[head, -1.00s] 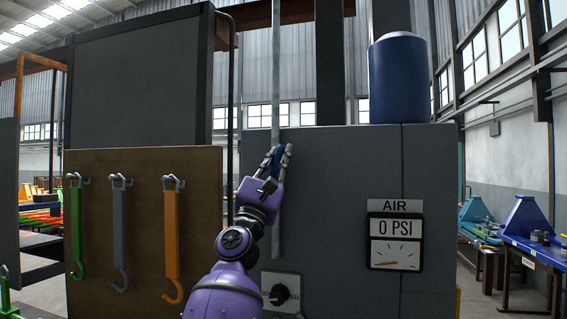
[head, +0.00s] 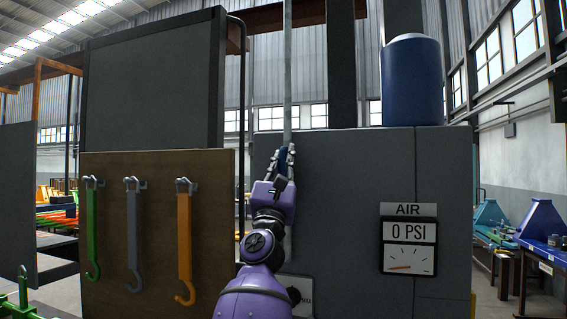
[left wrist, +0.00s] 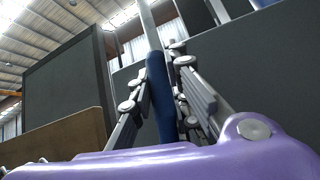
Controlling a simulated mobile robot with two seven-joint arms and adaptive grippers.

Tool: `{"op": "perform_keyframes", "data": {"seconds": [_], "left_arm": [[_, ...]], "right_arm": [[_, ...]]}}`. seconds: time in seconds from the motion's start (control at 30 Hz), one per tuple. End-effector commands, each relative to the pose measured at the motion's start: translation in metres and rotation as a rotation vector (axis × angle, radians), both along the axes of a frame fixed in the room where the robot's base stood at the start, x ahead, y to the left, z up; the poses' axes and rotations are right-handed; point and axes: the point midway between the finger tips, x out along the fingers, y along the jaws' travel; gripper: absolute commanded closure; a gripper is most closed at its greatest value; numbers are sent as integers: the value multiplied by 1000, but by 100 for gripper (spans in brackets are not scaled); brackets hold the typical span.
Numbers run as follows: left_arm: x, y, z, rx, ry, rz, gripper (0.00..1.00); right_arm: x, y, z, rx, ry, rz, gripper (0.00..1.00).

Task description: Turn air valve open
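A blue handle (head: 282,158) stands upright on the front of the grey cabinet (head: 345,200), near its top edge. My left gripper (head: 286,158) reaches up to it with a finger on each side. In the left wrist view, the blue handle (left wrist: 160,95) runs between the two fingers (left wrist: 168,62), which sit close against it near the tips. The gripper and my purple arm hide part of the handle. The AIR gauge (head: 408,246) on the cabinet reads 0 PSI, its needle at the left. My right gripper is not in view.
A blue tank (head: 412,80) stands on the cabinet. A brown board (head: 155,230) with green, grey and orange hooks hangs at the left. A dark knob (head: 294,297) on a plate is partly hidden behind my arm. A grey pipe (head: 287,80) rises above the handle.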

Motion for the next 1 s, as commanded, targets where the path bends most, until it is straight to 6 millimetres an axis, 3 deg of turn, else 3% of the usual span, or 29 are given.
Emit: {"op": "perform_keyframes", "data": {"seconds": [0.03, 0.13, 0.63, 0.77, 1.0], "left_arm": [[0, 0, 0, 1, 0, -1, 79], [0, -1, 0, 1, -1, -1, 66], [-6, 1, -7, 3, -1, 1, 65], [-16, 2, -17, 2, 0, 1, 65], [-53, 11, -57, -1, 2, 0, 65]], "right_arm": [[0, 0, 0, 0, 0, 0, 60], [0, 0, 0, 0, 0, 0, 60], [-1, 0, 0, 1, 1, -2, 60], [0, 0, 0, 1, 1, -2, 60], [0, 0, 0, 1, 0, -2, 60]]}}
